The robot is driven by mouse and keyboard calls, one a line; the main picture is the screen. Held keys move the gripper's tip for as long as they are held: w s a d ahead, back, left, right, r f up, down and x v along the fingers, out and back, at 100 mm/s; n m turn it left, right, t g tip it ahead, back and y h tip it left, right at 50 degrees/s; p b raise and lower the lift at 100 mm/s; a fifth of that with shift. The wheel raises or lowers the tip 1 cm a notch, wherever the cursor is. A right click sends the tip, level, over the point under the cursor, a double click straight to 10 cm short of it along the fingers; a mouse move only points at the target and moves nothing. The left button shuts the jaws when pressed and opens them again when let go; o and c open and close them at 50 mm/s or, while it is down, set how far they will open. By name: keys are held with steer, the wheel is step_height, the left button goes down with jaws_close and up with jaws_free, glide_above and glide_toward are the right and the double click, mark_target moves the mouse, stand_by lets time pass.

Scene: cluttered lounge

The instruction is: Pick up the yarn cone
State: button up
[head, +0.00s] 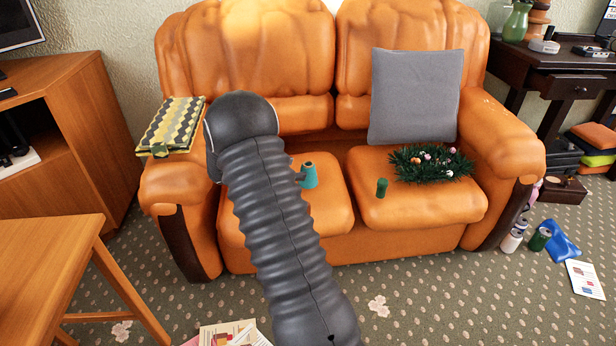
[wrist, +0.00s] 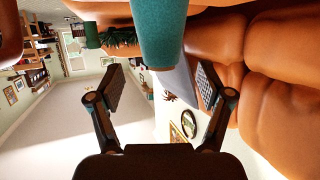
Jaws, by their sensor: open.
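The yarn cone (head: 309,177) is teal and tapered. It stands upright on the sofa's left seat cushion, just right of my arm in the head view. In the wrist view, which looks upside down, the cone (wrist: 158,35) hangs from the top edge, in line with the gap between the fingers. My gripper (wrist: 160,82) is open with nothing clearly between its pads. In the head view my arm hides most of the gripper; a small dark part shows close to the cone's left side. I cannot tell whether it touches.
A dark green cylinder (head: 382,188) and a green wreath (head: 430,163) are on the right seat cushion, before a grey pillow (head: 415,97). A wooden table (head: 45,255) stands front left. Cans and bottles stand on the floor at right.

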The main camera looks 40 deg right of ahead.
mark_target(312, 166)
steer(key=shift+r+x, duration=0.2)
steer(key=shift+x, duration=1.1)
steer(key=shift+r+x, duration=0.2)
steer(key=shift+x, duration=1.15)
steer(key=shift+d, duration=0.15)
steer(key=c, duration=1.3)
